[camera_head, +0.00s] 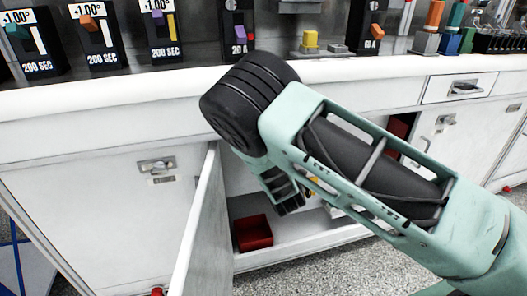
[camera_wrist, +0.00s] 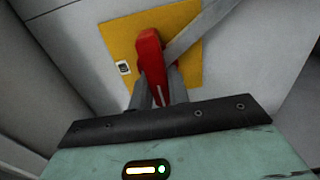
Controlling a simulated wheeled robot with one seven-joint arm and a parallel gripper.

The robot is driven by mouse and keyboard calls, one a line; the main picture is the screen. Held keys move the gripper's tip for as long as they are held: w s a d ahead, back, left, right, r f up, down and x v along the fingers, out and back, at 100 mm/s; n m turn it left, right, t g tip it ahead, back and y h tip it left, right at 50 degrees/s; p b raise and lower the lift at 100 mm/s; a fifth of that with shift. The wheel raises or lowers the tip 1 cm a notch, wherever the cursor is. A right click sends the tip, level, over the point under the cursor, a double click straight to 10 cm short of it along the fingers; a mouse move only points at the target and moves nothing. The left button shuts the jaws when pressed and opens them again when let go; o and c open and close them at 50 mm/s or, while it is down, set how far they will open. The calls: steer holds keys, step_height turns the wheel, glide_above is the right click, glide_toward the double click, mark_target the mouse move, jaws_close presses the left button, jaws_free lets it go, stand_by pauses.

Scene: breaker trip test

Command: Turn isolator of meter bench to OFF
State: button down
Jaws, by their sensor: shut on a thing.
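The isolator shows in the wrist view as a red handle (camera_wrist: 150,55) on a yellow plate (camera_wrist: 116,36). A small white label or window with a dark mark (camera_wrist: 123,68) is on the plate, left of the handle. My gripper (camera_wrist: 158,88) has a grey finger on each side of the handle's lower part and is shut on it. In the head view my gripper (camera_head: 284,192) reaches into the open cabinet under the bench (camera_head: 110,110). The isolator is hidden there. I cannot read the handle's ON or OFF position.
The open cabinet door (camera_head: 205,235) stands just left of my gripper. A red bin (camera_head: 252,232) sits on the cabinet floor below. A grey diagonal bar (camera_wrist: 205,28) crosses the plate beside the handle. Meters with coloured switches (camera_head: 98,38) line the bench top.

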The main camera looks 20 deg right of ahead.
steer(key=shift+f, duration=0.1)
steer(key=c, duration=1.3)
jaws_free()
steer(key=shift+c, duration=0.2)
steer(key=s+p, duration=0.1)
steer(key=s, duration=1.6)
steer(key=shift+s+p, duration=0.25)
steer(key=shift+p, duration=0.1)
